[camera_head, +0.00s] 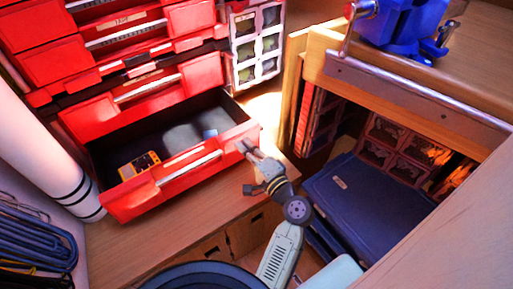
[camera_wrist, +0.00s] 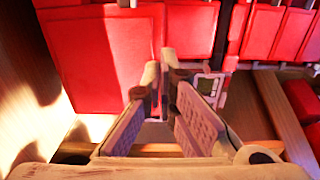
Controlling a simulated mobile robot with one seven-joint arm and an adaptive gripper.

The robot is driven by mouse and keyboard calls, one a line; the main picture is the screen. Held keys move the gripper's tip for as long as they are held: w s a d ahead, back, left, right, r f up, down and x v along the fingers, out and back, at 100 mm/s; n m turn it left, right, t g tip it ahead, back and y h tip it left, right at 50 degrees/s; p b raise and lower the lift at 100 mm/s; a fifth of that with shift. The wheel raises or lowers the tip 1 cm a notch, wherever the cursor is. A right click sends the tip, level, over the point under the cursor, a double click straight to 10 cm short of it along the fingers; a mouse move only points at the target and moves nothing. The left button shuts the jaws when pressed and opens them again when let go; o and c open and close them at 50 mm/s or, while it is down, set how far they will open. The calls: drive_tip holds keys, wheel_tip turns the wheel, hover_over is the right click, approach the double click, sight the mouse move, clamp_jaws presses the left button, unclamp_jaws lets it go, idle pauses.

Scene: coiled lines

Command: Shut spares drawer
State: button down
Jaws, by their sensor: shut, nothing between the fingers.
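A red drawer (camera_head: 185,178) at the bottom of the red cabinet stands pulled far out over a wooden surface. It has a silver bar handle (camera_head: 190,168) and a dark inside. A yellow meter (camera_head: 139,165) and some grey items lie in it. My gripper (camera_head: 244,148) is at the right end of the drawer's front; I cannot tell whether it touches. In the wrist view my gripper (camera_wrist: 160,72) has its two fingertips close together with nothing between them, in front of red panels. I cannot tell which panel belongs to the open drawer.
Other red drawers (camera_head: 170,87) sit above the open one. A white rolled tube (camera_head: 45,150) stands at the left beside coiled blue lines (camera_head: 35,240). At the right are a wooden bench with a metal rail (camera_head: 420,95) and a dark blue case (camera_head: 365,200).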

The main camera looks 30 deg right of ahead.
drive_tip(key=shift+w, duration=1.1)
drive_tip(key=w+b, duration=0.1)
drive_tip(key=w, duration=1.7)
drive_tip(key=shift+w+a, duration=0.35)
drive_tip(key=shift+w, duration=0.05)
